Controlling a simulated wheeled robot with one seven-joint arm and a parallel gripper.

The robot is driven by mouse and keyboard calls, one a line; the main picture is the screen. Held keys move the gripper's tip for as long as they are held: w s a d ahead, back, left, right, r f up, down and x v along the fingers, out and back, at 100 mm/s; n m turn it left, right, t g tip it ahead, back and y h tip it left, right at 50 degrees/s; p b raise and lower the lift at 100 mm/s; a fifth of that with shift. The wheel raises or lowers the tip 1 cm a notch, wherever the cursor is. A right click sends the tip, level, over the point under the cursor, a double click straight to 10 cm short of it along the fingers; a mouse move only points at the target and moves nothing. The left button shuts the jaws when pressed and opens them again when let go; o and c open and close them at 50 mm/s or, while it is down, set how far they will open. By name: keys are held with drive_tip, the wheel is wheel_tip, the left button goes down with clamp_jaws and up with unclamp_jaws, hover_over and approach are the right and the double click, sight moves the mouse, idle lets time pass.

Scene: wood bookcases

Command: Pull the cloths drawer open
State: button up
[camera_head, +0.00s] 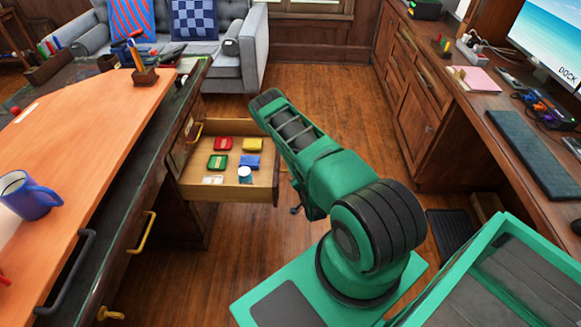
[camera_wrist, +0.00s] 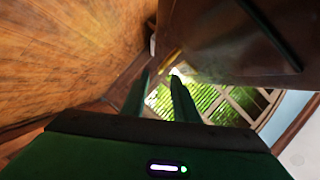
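An open wooden drawer (camera_head: 262,190) sticks out from the dark desk at the left. Small flat red, yellow, green and blue items (camera_head: 222,143) and a white-topped jar (camera_head: 245,174) lie in it; I cannot tell whether the flat items are cloths. A brass handle (camera_head: 196,131) shows on its left side. Nearer brass handles (camera_head: 143,233) (camera_head: 110,314) and a dark handle (camera_head: 65,272) are on the desk side. My gripper's fingers (camera_wrist: 160,88) are apart with nothing visible between them, beside a dark panel (camera_wrist: 225,50). In the head view my arm hides the gripper.
The orange desktop (camera_head: 95,120) carries a blue mug (camera_head: 28,195) and a pen holder (camera_head: 144,76). A grey sofa (camera_head: 235,60) stands behind. A wooden counter with cabinets (camera_head: 415,95) runs along the right. Wooden floor (camera_head: 320,90) is clear between them.

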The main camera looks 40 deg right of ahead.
drive_tip(key=shift+v, duration=1.2)
drive_tip(key=w+r, duration=0.2)
drive_tip(key=w+d+r, duration=0.1)
drive_tip(key=w+r, duration=0.4)
drive_tip(key=shift+w+d, duration=0.1)
drive_tip(key=shift+d, duration=0.25)
drive_tip(key=w+r+n+g+y, duration=0.1)
drive_tip(key=w+r+n+g, duration=0.25)
drive_tip(key=r, duration=0.95)
drive_tip(key=s+a+r+n+g+y, duration=0.1)
drive_tip(key=s+r+g, duration=0.1)
drive_tip(key=s+r, duration=0.35)
drive_tip(key=s+r+n+g, duration=0.1)
drive_tip(key=s+r+g, duration=0.1)
drive_tip(key=r, duration=0.6)
drive_tip(key=s+a+r+n+g+y, duration=0.1)
drive_tip(key=s+a+r, duration=0.3)
drive_tip(key=s, duration=0.7)
drive_tip(key=s+a+r+n+g+y, duration=0.1)
drive_tip(key=s+a+r+g, duration=0.2)
drive_tip(key=s, duration=0.9)
drive_tip(key=s+a+r+n+g+y, duration=0.1)
drive_tip(key=s+a+r+g, duration=0.2)
drive_tip(key=s+r, duration=0.5)
drive_tip(key=s+a, duration=0.1)
drive_tip(key=s, duration=0.2)
drive_tip(key=shift+s+a+r, duration=0.15)
drive_tip(key=shift+s+a, duration=0.15)
drive_tip(key=shift+s, duration=0.1)
